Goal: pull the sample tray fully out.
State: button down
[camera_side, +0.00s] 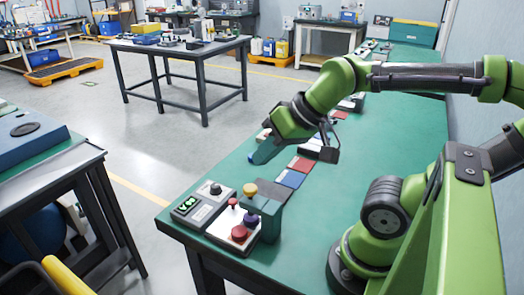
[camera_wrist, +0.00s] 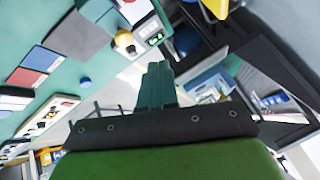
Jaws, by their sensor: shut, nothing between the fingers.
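My gripper (camera_side: 262,155) hangs over the left edge of the green bench in the side view, past a row of coloured pads. In the wrist view its teal fingers (camera_wrist: 157,76) are together with nothing between them. I cannot pick out the sample tray for certain in either view. A control box with a green display (camera_side: 200,207) stands at the bench's near corner, closer to the side camera than my gripper. Its display also shows in the wrist view (camera_wrist: 155,39). A dark teal block (camera_side: 266,213) stands beside the box, apart from my gripper.
The red pad (camera_side: 301,164) and blue pad (camera_side: 290,179) lie flat right of my gripper. A yellow knob (camera_side: 250,190), a red button (camera_side: 239,233) and a purple button (camera_side: 251,220) stick up near the corner. The bench (camera_side: 370,150) is clear to the right.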

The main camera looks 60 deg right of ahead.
jog(key=c, duration=1.8)
grip_release()
jog(key=shift+o, duration=1.2)
jog(key=shift+f, duration=0.15)
jog(key=o, duration=0.6)
jog(key=w, duration=0.1)
jog(key=w+f+g, duration=0.1)
jog(key=w+g, duration=0.1)
jog(key=shift+w+d+f, duration=0.35)
jog(key=shift+w, duration=0.05)
jog(key=m+g+h, duration=0.2)
jog(key=m+g, duration=0.3)
send_over(233, 200)
notch_tip(233, 200, down, 2)
jog(key=f, duration=0.1)
notch_tip(233, 200, down, 16)
jog(key=shift+r, duration=0.15)
grip_shut()
